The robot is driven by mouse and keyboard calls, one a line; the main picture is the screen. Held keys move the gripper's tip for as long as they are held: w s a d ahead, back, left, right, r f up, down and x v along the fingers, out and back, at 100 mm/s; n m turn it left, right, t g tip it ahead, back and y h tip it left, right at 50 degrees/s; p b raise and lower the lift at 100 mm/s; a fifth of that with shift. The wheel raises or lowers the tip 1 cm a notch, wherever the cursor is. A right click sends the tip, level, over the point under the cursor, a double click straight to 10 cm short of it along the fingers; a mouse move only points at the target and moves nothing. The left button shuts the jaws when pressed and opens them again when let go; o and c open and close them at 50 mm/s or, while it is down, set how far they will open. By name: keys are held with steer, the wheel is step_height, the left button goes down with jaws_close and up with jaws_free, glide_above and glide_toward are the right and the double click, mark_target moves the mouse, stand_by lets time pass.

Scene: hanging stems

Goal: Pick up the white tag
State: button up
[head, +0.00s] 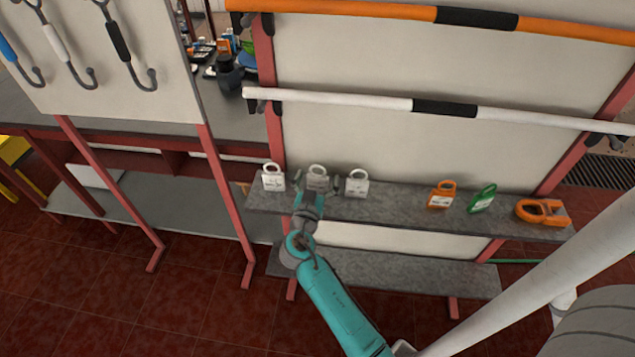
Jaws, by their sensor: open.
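Three white tags with ring tops stand in a row on the left part of the grey upper shelf (400,208): a left one (273,181), a middle one (317,169) and a right one (357,185). My gripper (318,183) is open in front of the middle white tag, with its fingers near that tag's two sides. The fingers hide part of the tag's lower body. I cannot tell whether they touch it.
An orange tag (441,195), a green tag (482,199) and an orange clamp-like piece (543,212) stand farther right on the shelf. A white bar (345,103) and an orange bar (350,9) run above. Hooks hang on a panel (100,75) at left.

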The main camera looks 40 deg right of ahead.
steer(key=shift+c, duration=0.3)
steer(key=c, duration=0.9)
steer(key=shift+c, duration=0.2)
